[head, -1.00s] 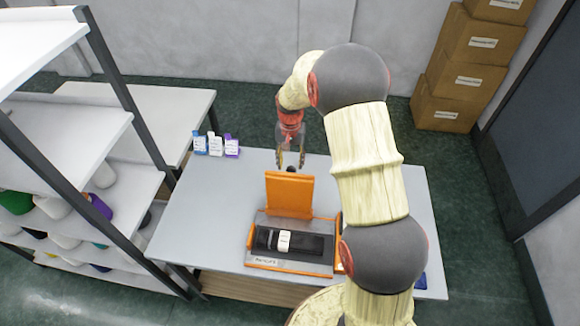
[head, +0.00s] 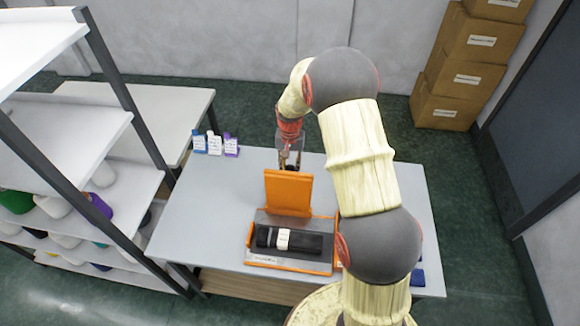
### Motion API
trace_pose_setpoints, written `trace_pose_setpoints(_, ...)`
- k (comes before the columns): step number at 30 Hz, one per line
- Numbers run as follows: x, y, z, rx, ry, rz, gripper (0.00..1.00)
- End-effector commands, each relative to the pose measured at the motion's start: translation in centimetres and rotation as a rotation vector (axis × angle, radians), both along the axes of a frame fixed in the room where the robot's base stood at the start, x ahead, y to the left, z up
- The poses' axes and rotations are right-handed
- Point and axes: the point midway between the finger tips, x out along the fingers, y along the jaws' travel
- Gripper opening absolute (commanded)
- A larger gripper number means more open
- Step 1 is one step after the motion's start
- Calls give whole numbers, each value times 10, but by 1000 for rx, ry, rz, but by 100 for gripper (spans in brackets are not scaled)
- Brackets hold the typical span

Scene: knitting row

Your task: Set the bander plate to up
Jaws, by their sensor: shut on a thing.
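The bander (head: 256,219) is a low grey and orange device on the table. Its orange plate (head: 289,190) stands up at the back, nearly upright. A black bundle (head: 308,242) with a white band (head: 283,239) around its middle lies in the bander's bed in front of the plate. My gripper (head: 290,164) is at the top rear of the plate, pointing down, shut on a small dark part there. The plate hides part of that grip, and the dark part looks like the plate's knob.
Several small labelled blue, white and purple packs (head: 214,144) stand at the table's back left. The grey table (head: 195,225) is clear on the left. A shelf rack (head: 130,95) is at left; cartons (head: 455,80) are stacked back right. A blue item (head: 417,279) is partly hidden by my arm.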

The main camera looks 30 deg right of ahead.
Motion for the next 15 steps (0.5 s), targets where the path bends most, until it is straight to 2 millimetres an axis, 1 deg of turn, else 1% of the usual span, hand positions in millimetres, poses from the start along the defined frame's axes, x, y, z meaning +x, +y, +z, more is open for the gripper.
trace_pose_setpoints(2,0,0,0,0,0,0,19)
trace_pose_setpoints(12,0,0,0,0,0,0,0)
trace_pose_setpoints(15,0,0,0,0,0,0,0)
